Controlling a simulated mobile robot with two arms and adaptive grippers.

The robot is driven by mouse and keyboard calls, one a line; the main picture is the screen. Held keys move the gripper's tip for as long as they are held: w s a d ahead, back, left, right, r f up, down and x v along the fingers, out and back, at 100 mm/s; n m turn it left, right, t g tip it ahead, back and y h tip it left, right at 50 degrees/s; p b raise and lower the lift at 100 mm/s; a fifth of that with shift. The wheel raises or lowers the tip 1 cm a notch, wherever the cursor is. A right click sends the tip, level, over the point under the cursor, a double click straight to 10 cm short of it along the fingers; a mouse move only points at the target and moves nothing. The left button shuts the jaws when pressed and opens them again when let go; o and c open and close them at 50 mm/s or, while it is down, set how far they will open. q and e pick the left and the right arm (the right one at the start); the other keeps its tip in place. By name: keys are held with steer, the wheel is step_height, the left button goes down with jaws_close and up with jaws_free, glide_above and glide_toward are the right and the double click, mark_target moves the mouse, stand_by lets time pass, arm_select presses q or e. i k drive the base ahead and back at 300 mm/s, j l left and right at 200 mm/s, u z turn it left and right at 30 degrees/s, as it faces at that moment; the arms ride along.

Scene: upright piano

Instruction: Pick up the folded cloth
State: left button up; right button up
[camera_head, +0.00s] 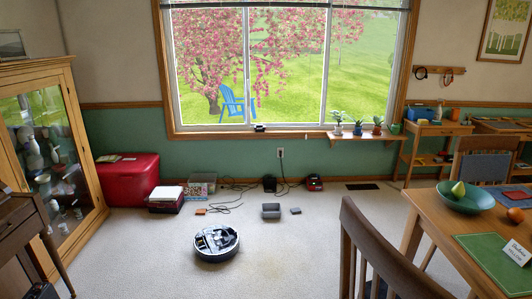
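I cannot make out a clearly folded cloth. A flat green mat or cloth (490,268) lies on the wooden table at the lower right, with a small white card standing on it. I cannot tell whether it is folded. A flat white item (166,192) lies on a dark stack on the floor by the red chest; it is too small to identify. Neither of my grippers is in view.
A round robot vacuum (216,241) sits on the carpet. A glass cabinet (55,140) stands left. A chair (375,250) stands before the table (425,212).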

mark_target(296, 211)
steer(key=i+j+u, duration=0.1)
steer(key=i, duration=0.8)
steer(key=i+j+u, duration=0.1)
steer(key=i, duration=0.85)
steer(key=i+l+z, duration=0.15)
steer(key=i+z, duration=0.15)
steer(key=i, duration=0.45)
steer(key=i+z, duration=0.3)
steer(key=i, duration=0.45)
steer(key=i+j+z, duration=0.3)
steer(key=i, duration=0.45)
steer(key=l, duration=0.1)
